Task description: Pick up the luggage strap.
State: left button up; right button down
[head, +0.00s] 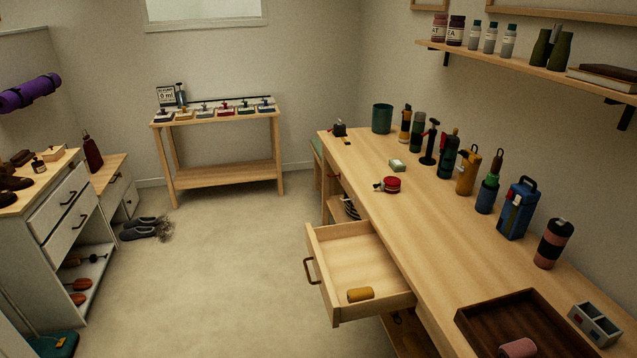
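No label marks the luggage strap. A red coil with a dark buckle-like piece (390,185) lies on the long wooden workbench (440,225), left of its middle, and looks most like a rolled strap. A mustard-yellow roll (360,294) lies in the open drawer (345,262) under the bench. A pink roll (518,347) lies in a dark wooden tray (475,322) at the bench's near end, partly cut off by the picture's bottom edge. Which of the rolls is a strap is hard to tell at this size. Neither of my grippers is in view.
Several bottles and tools stand along the bench's wall side, including a blue box (517,210). The drawer juts out over the floor. A low table (220,175) stands at the back wall, a white dresser (60,215) at left. Slippers (140,233) lie on the floor; the middle floor (230,280) is clear.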

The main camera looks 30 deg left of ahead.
aim_at(390, 184)
jog(key=u, duration=0.4)
jog(key=z, duration=0.25)
jog(key=i+j+z, duration=0.25)
jog(key=z, duration=0.2)
jog(key=i+j+z, duration=0.2)
jog(key=j+z, duration=0.25)
jog(key=i+j+z, duration=0.15)
jog(key=j+z, duration=0.3)
jog(key=i+j+z, duration=0.15)
jog(key=j, duration=0.6)
jog(key=i+j+z, duration=0.15)
jog(key=j, duration=0.6)
jog(key=j+z, duration=0.1)
jog(key=j, duration=0.7)
jog(key=i, duration=0.05)
